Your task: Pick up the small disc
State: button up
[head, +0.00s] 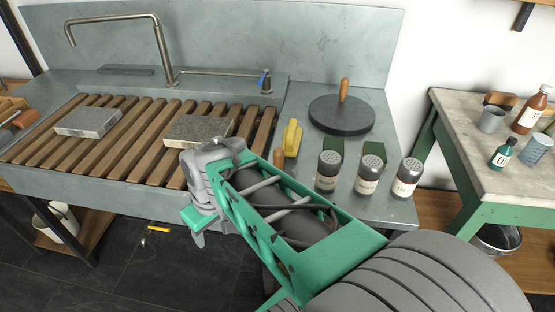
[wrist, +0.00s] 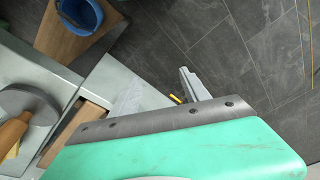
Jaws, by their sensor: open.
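A wooden knob (head: 278,157) shows just behind my arm on the grey counter, in front of the yellow bottle. It may be the handle of the small disc, whose body my arm hides in the head view. In the wrist view a grey disc (wrist: 30,104) with a wooden handle (wrist: 10,132) lies at the left edge, partly cut off. It looks like the small disc, but I cannot be sure. My gripper (head: 198,226) is open and empty, hanging past the sink's front edge above the dark floor, left of the knob.
A larger dark disc (head: 340,117) with an upright wooden handle stands at the counter's back. Shaker jars (head: 329,172) line its front right. A yellow bottle (head: 292,139) and a stone slab (head: 198,131) on the slats flank the knob. A blue bucket (wrist: 74,20) sits low.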

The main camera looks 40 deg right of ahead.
jog(key=w+d+r+n+y+p, duration=0.15)
jog(key=w+d+r+p, duration=0.25)
jog(key=d+r+p, duration=0.45)
notch_tip(320, 180, up, 2)
jog(key=n+t, duration=0.2)
jog(key=n, duration=0.1)
send_over(275, 160)
jog(key=d, duration=0.2)
jog(key=shift+s+a+p, duration=0.15)
jog(key=shift+s+p, duration=0.25)
jog(key=shift+s, duration=0.05)
jog(key=shift+f, duration=0.25)
jog(key=x, duration=0.3)
jog(key=p+x, duration=0.1)
jog(key=x, duration=0.3)
jog(key=shift+s+d+f, duration=0.15)
jog(key=shift+s+d, duration=0.05)
jog(key=shift+s, duration=0.05)
grip_shut()
